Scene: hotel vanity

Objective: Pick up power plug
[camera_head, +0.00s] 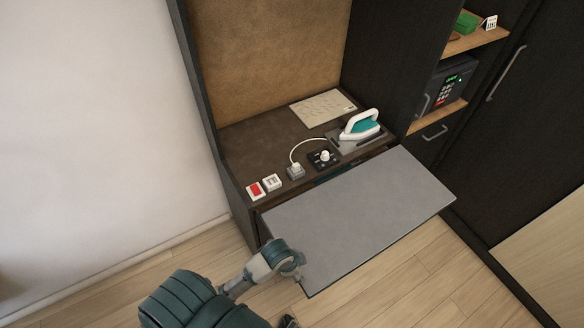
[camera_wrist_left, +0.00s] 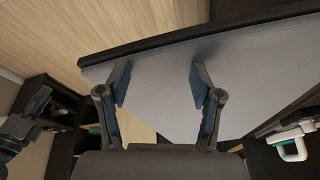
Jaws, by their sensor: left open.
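The power plug (camera_head: 294,166) is small and pale. It sits at a grey socket block on the brown vanity top, at the end of a curved white cord (camera_head: 306,141) that runs toward the iron. My left gripper (camera_head: 299,273) is low over the near left edge of the grey pull-out board, well in front of the plug and apart from it. In the left wrist view my left gripper (camera_wrist_left: 159,82) is open and empty, with the board behind its fingers. The plug cannot be made out there. A dark part that may be my right gripper shows at the left of that view; its jaws are unclear.
The grey pull-out board (camera_head: 360,215) juts out in front of the vanity top. A red switch (camera_head: 255,190), a white outlet (camera_head: 272,182) and a black knob panel (camera_head: 322,160) flank the plug. A teal-white iron (camera_head: 362,124) stands right. The cabinet's side panel rises at left.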

